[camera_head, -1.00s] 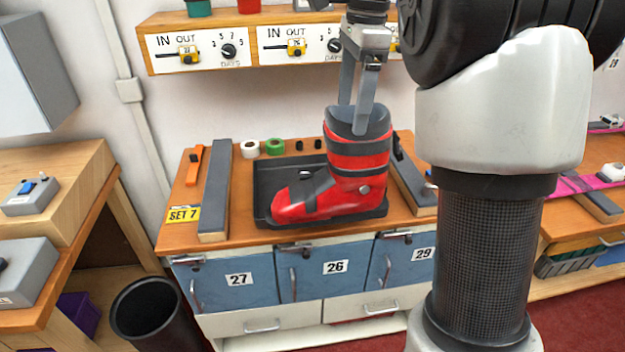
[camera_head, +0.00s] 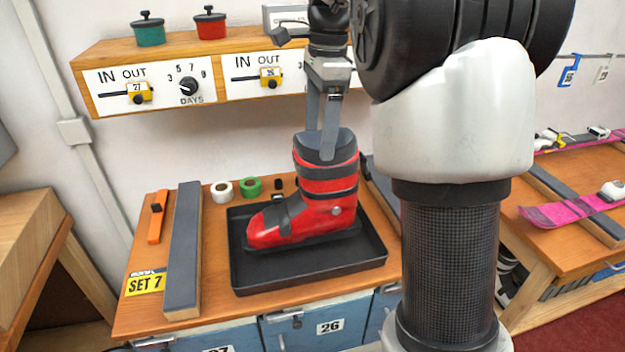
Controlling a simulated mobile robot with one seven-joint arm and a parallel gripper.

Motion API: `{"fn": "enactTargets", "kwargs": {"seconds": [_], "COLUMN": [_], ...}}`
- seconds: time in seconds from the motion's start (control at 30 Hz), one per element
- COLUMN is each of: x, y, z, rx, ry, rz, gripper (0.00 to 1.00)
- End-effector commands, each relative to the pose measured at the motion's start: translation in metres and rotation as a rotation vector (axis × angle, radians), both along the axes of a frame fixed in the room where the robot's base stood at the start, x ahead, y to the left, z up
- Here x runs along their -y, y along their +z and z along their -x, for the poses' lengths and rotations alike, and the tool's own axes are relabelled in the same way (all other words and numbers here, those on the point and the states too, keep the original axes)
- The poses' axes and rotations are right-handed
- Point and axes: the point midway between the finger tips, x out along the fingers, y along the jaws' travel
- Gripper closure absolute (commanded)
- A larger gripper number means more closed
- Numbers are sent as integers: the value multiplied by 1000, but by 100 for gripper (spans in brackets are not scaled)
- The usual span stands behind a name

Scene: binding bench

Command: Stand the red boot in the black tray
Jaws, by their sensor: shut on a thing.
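The red boot (camera_head: 328,190) with grey straps is upright, its toe pointing left. It is over the black tray (camera_head: 310,268), inside the outline of its rim. I cannot tell whether its sole touches the tray floor. My gripper (camera_head: 329,150) comes from above and is shut on the boot's upper cuff; the fingertips are partly hidden in the cuff. The tray lies flat on the wooden bench.
A grey padded bar (camera_head: 184,250) and an orange tool (camera_head: 157,217) lie left of the tray. White tape (camera_head: 222,189) and green tape (camera_head: 250,187) sit behind it. A shelf (camera_head: 190,52) overhangs the back. My arm hides the bench's right side.

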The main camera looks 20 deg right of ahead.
Motion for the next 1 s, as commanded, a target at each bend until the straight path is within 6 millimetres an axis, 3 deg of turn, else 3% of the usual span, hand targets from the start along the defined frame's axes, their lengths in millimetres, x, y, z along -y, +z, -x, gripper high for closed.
{"fn": "enactTargets", "kwargs": {"seconds": [0.1,0.37,0.6,1.0], "x": [0,0,0,0], "y": [-16,-32,-60,-64], "z": [0,0,0,-1], "rx": [3,3,4,6], "ry": [1,1,1,1], "rz": [0,-1,-1,0], "gripper": [84,84,84,84]}}
